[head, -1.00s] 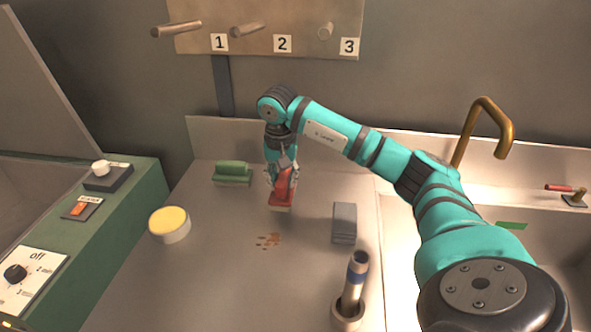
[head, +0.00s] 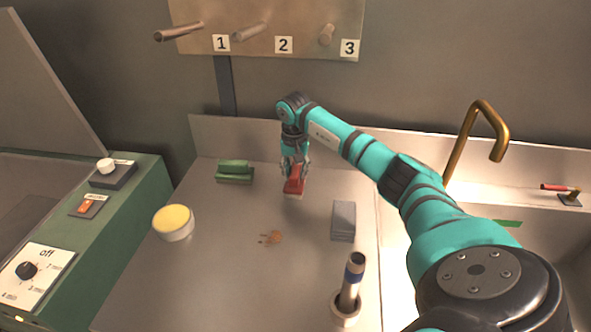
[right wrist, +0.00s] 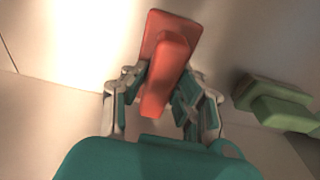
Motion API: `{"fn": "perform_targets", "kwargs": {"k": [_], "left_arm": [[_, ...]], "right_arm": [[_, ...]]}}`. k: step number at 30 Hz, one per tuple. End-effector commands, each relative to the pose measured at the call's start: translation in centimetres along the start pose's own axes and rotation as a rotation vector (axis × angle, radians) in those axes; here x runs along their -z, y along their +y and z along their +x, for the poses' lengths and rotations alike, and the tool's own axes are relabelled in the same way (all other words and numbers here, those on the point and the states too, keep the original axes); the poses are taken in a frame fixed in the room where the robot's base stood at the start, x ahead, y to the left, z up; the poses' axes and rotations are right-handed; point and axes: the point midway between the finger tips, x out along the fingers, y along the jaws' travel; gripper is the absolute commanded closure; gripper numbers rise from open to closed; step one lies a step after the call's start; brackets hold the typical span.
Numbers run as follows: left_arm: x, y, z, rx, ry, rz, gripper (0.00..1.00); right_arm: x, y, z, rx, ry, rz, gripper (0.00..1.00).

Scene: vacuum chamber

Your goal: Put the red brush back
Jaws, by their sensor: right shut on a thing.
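The red brush (head: 294,187) is near the back of the counter, right of the green brush (head: 235,171). My right gripper (head: 294,170) is shut on its handle from above. In the right wrist view the red brush (right wrist: 165,62) sits between the two fingers (right wrist: 160,95), and the green brush (right wrist: 278,104) shows at the right. I cannot tell whether the red brush touches the counter. My left gripper is not in view.
Brown crumbs (head: 272,238) lie mid-counter. A round yellow-topped tub (head: 173,222), a grey block (head: 343,221) and a dark-tipped rod in a holder (head: 351,285) stand around them. A sink with a brass tap (head: 466,140) is at the right. Numbered pegs (head: 250,32) are on the back wall.

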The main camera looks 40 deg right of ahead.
Motion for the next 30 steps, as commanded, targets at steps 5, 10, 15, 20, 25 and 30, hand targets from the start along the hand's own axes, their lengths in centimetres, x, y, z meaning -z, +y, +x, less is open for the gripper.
{"fn": "perform_targets", "kwargs": {"k": [5,10,15,20,25,30], "left_arm": [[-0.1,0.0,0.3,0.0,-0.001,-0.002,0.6],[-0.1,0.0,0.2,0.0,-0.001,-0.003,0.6],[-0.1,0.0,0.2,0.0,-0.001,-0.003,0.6],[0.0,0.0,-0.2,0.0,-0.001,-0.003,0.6],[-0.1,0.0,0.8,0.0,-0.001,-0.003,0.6],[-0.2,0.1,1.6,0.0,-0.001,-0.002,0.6]], "right_arm": [[-0.1,0.0,0.4,-0.001,0.0,0.0,0.72],[-0.1,0.0,0.3,-0.001,0.0,0.0,0.5],[-0.1,0.0,0.3,-0.001,0.0,0.0,0.5],[0.0,0.0,-0.2,0.001,0.0,0.0,0.5],[0.1,0.0,-2.3,0.002,0.004,0.0,0.5],[0.1,-0.1,-6.1,0.004,0.005,0.001,0.5]]}}
